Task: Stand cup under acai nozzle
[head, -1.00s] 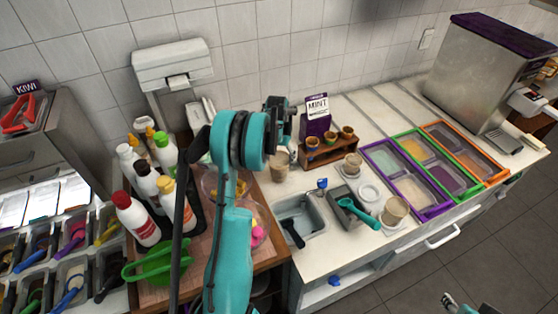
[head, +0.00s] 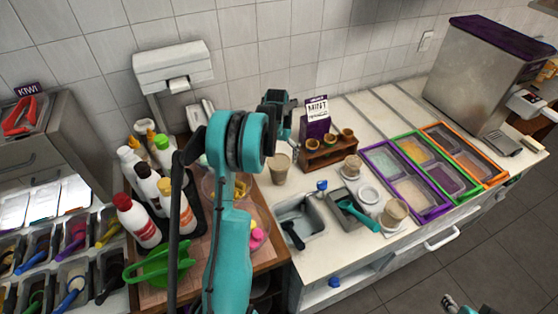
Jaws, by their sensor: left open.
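Three brownish cups stand on the white counter: one (head: 279,168) just below my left gripper in the picture, one (head: 352,167) in the middle, and one (head: 394,212) nearer the front edge. My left gripper (head: 281,128) is open and empty, above and behind the nearest cup and apart from it. Its fingertips are partly hidden by its own arm. A steel machine with a purple top (head: 488,72) stands at the far right; its outlet side (head: 532,102) faces right, and the nozzle is too small to make out. My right gripper (head: 451,302) barely shows at the bottom edge.
A sink (head: 303,212), scoop (head: 358,214) and several bottles (head: 137,222) are nearer left.

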